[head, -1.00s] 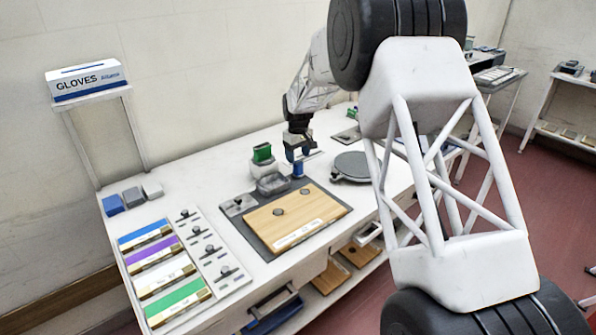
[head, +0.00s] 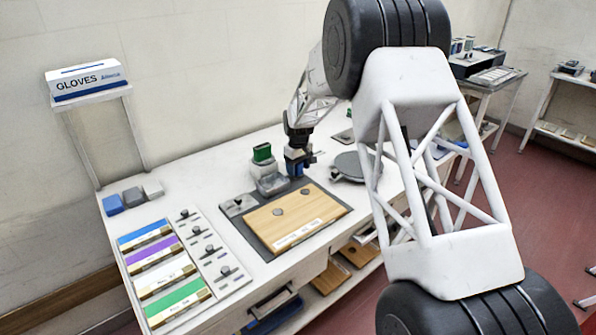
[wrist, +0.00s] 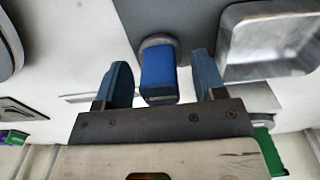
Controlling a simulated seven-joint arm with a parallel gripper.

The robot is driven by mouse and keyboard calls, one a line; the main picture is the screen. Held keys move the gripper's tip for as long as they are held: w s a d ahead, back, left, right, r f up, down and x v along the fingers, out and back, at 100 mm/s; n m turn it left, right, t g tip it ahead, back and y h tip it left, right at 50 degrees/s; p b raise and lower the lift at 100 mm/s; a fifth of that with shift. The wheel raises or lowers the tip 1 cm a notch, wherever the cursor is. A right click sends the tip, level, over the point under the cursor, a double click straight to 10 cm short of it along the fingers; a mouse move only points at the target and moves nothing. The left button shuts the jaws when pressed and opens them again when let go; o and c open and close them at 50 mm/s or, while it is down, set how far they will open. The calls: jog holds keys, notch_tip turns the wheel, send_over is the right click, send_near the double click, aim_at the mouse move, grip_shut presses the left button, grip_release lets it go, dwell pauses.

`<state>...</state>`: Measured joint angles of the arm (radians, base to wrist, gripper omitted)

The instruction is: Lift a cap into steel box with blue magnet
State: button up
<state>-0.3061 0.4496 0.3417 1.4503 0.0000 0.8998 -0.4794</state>
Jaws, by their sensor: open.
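The blue magnet (wrist: 158,73) stands on the bench in the wrist view, a blue block with a round grey part at its far end. My gripper (wrist: 161,82) is open, with one blue fingertip on each side of the magnet and a visible gap on both sides. In the head view my gripper (head: 299,163) is low over the bench and mostly hides the magnet. The steel box (wrist: 272,40) is right of the magnet in the wrist view; the head view shows it (head: 272,184) just left of my gripper.
A green-topped container (head: 262,154) stands behind the steel box. A round grey plate (head: 352,166) is right of my gripper. Coloured strips (head: 165,265) and a panel with several small knobs (head: 213,248) lie at the left.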

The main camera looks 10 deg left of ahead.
jog(key=shift+f, duration=0.35)
dwell(0.3)
jog(key=c, duration=1.1)
jog(key=shift+r, duration=0.15)
jog(key=shift+r, duration=1.5)
jog(key=shift+s+d+r, duration=0.1)
jog(key=shift+s+r, duration=0.1)
jog(key=shift+s, duration=0.05)
jog(key=s+d, duration=0.1)
jog(key=s, duration=0.4)
jog(key=s+d+r, duration=0.1)
jog(key=s+d, duration=0.1)
jog(key=s, duration=0.3)
jog(key=s+d, duration=0.1)
jog(key=s, duration=0.3)
jog(key=shift+s+d+r, duration=0.15)
jog(key=shift+s+d, duration=0.15)
jog(key=shift+s, duration=0.1)
